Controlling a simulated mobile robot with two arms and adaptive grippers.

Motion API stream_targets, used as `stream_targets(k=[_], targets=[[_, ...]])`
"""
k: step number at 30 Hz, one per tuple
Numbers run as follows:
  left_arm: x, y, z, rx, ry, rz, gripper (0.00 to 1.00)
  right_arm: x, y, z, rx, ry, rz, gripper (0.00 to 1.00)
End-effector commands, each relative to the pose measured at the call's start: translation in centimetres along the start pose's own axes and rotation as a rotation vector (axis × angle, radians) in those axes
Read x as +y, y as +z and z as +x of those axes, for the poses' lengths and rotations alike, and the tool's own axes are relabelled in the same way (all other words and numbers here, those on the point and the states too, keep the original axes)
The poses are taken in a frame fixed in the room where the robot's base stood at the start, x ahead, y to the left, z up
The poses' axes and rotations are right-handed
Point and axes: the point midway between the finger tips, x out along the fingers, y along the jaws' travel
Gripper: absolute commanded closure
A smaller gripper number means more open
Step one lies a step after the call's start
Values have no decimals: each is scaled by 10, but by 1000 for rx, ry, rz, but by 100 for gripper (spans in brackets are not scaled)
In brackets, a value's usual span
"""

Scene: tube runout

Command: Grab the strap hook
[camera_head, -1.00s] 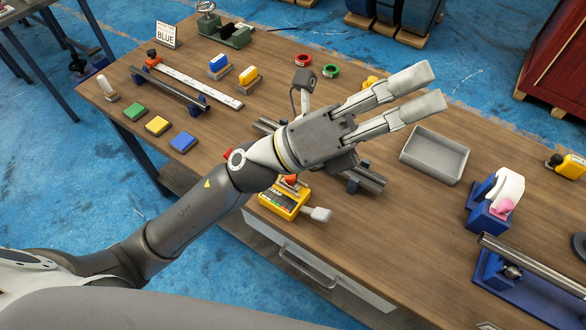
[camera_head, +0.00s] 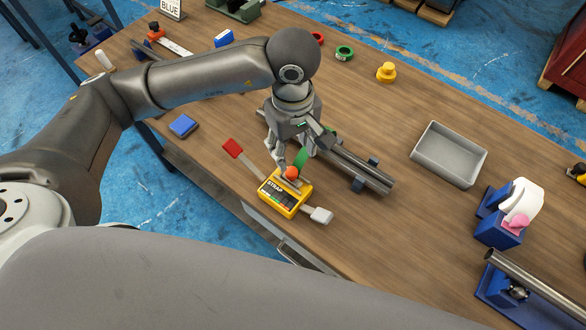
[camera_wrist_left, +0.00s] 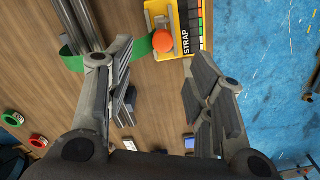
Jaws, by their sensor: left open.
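The yellow strap box (camera_head: 284,197), labelled STRAP, sits on the table near its front edge. An orange ball (camera_head: 292,173) is at its back side, with a green strap (camera_head: 301,158) beside it. In the left wrist view, the orange ball (camera_wrist_left: 162,41) lies between my finger lines, and the green strap (camera_wrist_left: 138,48) curves from it towards the metal tubes (camera_wrist_left: 112,18). I cannot make out a separate hook shape. My left gripper (camera_head: 292,160) points down over the strap and tubes. It is open, with nothing clearly gripped. My right gripper is out of view.
A metal tube bundle (camera_head: 365,172) lies right of my gripper on blue supports. A grey tray (camera_head: 450,155) stands to the right, with free tabletop between.

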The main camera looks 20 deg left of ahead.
Motion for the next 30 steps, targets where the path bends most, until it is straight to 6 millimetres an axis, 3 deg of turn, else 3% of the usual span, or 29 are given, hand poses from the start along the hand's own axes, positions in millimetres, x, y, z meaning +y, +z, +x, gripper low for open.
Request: stream_targets(k=[6,14,22,30], targets=[[-2,0,34,-2,-6,-1,51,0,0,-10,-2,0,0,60],[-2,0,54,-3,-5,-1,51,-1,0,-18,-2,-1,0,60],[-4,-3,92,-5,-5,0,51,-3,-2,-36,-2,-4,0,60],[-3,-3,101,-3,-1,1,51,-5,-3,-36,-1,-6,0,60]])
